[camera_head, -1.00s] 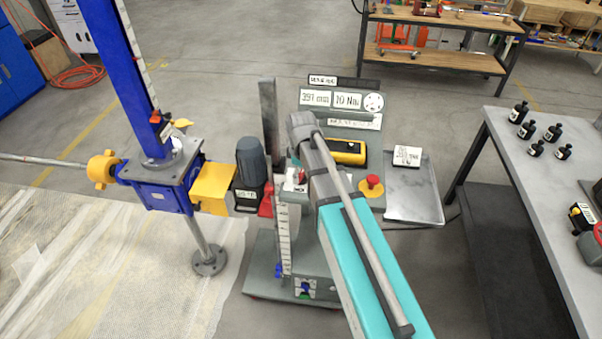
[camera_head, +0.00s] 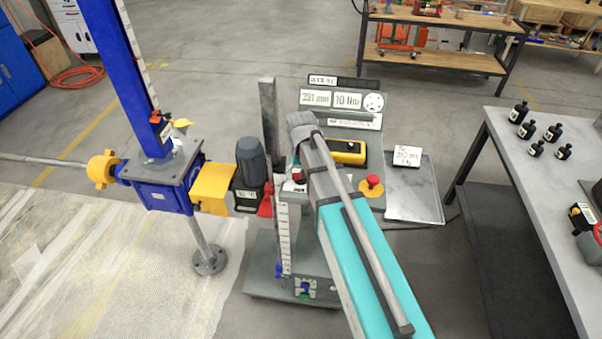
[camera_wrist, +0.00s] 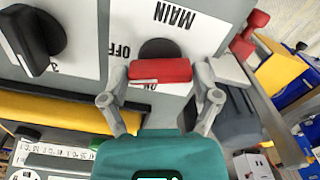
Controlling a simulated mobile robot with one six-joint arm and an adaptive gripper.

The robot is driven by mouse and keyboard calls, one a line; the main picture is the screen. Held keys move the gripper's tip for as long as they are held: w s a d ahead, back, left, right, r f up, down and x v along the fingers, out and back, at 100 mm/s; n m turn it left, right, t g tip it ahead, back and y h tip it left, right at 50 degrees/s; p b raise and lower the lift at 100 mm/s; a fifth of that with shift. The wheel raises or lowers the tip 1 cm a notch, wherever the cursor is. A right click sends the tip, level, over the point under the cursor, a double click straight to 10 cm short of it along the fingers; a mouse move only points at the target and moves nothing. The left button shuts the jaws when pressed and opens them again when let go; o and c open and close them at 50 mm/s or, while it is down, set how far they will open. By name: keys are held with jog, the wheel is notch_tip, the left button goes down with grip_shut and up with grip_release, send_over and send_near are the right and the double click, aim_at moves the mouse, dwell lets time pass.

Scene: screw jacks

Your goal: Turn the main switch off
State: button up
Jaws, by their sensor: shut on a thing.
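The main switch has a red handle (camera_wrist: 160,71) on a dark round knob (camera_wrist: 159,48), in front of a white plate (camera_wrist: 205,22) lettered MAIN, OFF and ON. In the wrist view the handle lies crosswise; the ON lettering is partly covered below it and OFF shows to its upper left. My gripper (camera_wrist: 162,82) is shut on the red handle, one finger at each end. In the head view my arm hides most of the switch; a bit of red (camera_head: 299,177) shows beside my wrist.
A black knob (camera_wrist: 35,38) and a yellow-black device (camera_wrist: 60,108) are close by on the panel. A red mushroom button (camera_head: 373,181) stands right of my arm. The blue screw jack (camera_head: 160,180) and its motor (camera_head: 252,162) stand left.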

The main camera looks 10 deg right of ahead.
jog(key=shift+m, duration=1.9)
jog(key=o, duration=1)
jog(key=shift+c, duration=0.2)
jog(key=shift+n, duration=0.3)
